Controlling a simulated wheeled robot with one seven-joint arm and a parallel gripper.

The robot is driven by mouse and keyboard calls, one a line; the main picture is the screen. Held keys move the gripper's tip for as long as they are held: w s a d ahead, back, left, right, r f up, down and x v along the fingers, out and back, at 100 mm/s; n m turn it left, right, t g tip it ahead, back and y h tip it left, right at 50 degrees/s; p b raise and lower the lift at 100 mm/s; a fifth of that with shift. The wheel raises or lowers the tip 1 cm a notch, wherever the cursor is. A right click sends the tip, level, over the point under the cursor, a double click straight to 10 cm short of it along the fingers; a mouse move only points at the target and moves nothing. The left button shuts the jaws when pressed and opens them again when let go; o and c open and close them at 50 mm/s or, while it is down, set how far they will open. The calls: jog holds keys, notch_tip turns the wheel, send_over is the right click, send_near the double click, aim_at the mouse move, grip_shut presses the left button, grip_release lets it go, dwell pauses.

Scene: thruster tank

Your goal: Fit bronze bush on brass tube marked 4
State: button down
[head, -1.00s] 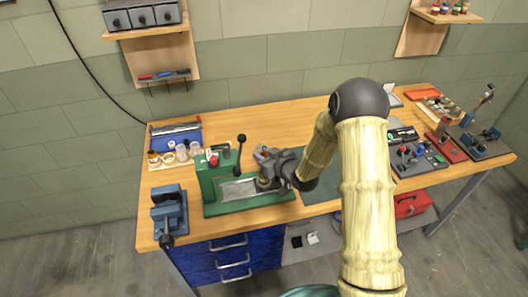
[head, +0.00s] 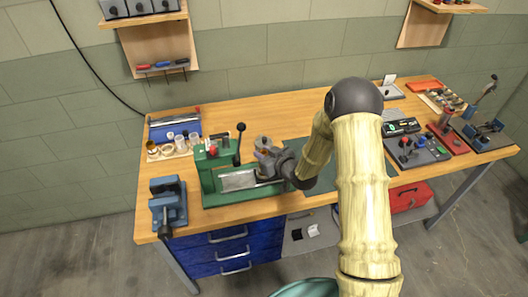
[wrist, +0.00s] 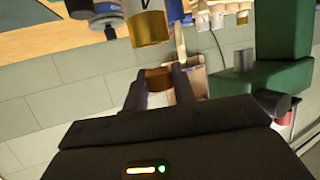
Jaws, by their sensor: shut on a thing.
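My gripper (wrist: 161,84) is shut on a bronze bush (wrist: 159,78), a short ring held between its two fingers in the wrist view. A brass tube (wrist: 151,28) with a white band lies just beyond the bush there. The dark mark on the band is cut off by the frame's top edge, so I cannot read it. Bush and tube look apart. In the head view my gripper (head: 265,150) is raised beside the green press (head: 207,172), above the right end of its base.
A blue vise (head: 168,203) stands at the bench's front left. Behind it are a pale tray (head: 166,155) of small parts and a blue box (head: 174,127). A control box (head: 417,149) and fixtures stand at right. A dark green mat (head: 318,180) lies right of the press.

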jog(key=shift+f+b, duration=1.05)
jog(key=shift+f, duration=0.25)
jog(key=c, duration=1.1)
grip_release()
jog(key=shift+o, duration=0.2)
jog(key=shift+s+d, duration=0.1)
jog(key=b+v, duration=0.2)
jog(key=v, duration=1.5)
jog(key=shift+f, duration=0.15)
jog(key=shift+s+d, duration=0.1)
jog(key=shift+d, duration=0.1)
